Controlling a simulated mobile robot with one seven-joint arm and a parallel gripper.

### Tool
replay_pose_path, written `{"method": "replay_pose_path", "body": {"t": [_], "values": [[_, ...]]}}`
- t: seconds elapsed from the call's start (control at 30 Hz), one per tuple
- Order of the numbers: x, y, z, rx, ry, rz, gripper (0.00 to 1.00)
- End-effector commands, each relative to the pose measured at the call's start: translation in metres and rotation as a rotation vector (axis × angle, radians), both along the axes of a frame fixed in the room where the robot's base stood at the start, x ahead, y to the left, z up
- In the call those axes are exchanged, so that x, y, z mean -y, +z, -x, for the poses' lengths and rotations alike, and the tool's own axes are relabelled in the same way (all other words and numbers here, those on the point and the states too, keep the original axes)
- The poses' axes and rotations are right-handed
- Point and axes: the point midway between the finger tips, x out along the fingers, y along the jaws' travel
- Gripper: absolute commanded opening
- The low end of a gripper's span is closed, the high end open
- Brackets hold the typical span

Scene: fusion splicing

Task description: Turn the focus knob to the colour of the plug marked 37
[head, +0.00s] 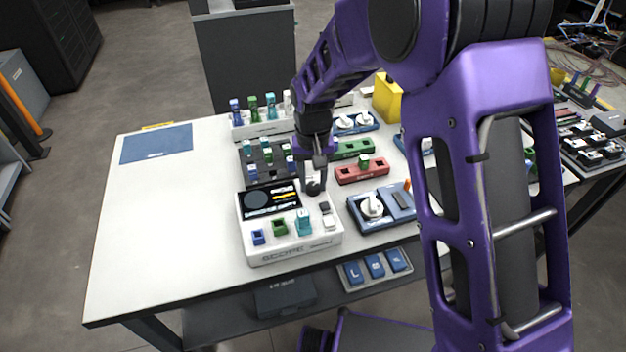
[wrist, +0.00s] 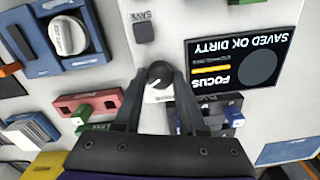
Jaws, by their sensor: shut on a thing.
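The white scope (head: 290,246) stands near the table's front edge. Its dark round focus knob (wrist: 158,72) lies between the two fingers of my gripper (wrist: 159,82) in the wrist view. My gripper (head: 314,172) is shut on the knob, reaching down from above. A small pale mark shows on the knob; its exact setting is hard to read. The scope's screen (wrist: 245,62) reads FOCUS and SAVED OK DIRTY, upside down, with a yellow-orange bar. Blue, green, teal and white plugs stand in the back rack (head: 262,129). No number 37 is legible on any plug.
Blue (head: 258,238), green (head: 279,227) and teal (head: 304,222) pieces sit on the scope's front. A dark block with plugs (head: 262,172) is behind it. Red (head: 361,173) and blue (head: 372,208) units stand close right.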

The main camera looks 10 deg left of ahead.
Motion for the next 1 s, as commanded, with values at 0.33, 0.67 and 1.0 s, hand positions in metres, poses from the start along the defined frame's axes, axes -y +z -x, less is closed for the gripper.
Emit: {"method": "replay_pose_path", "body": {"t": [0.33,0.67,1.0], "values": [[0.0,0.001,-0.001,0.002,-0.011,-0.002,0.0],[0.0,0.001,0.0,0.001,-0.01,-0.001,0.53],[0.0,0.018,-0.001,0.004,-0.01,-0.002,0.53]]}}
